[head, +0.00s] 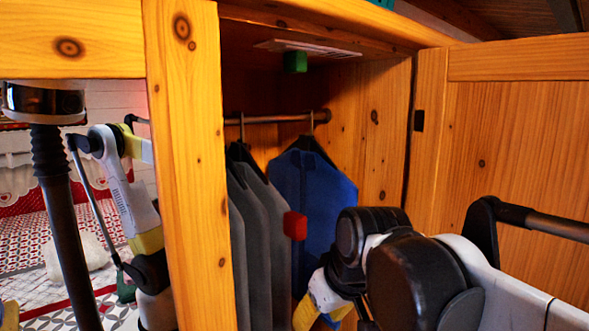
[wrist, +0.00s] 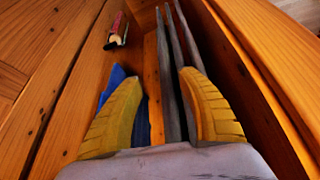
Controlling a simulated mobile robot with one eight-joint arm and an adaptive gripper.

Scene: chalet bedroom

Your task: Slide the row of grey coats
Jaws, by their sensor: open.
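A row of grey coats (head: 255,235) hangs from the rail (head: 285,117) inside a wooden wardrobe, at the left beside the front post. A blue coat (head: 312,195) hangs to their right, with a gap at the top. In the wrist view the grey coats (wrist: 166,75) show as narrow strips between the yellow fingers of my open gripper (wrist: 161,80), nearer the right finger. The blue coat (wrist: 108,88) shows behind the left finger. I cannot tell whether a finger touches cloth. In the head view my arm hides most of the gripper, and the coats' lower parts are out of view.
The wardrobe post (head: 187,170) stands left of the grey coats. An open door (head: 505,150) is at the right. A red block (head: 295,225) shows near the coats, and a green block (head: 295,61) is at the top. A small red-and-cream object (wrist: 117,30) shows in the wrist view.

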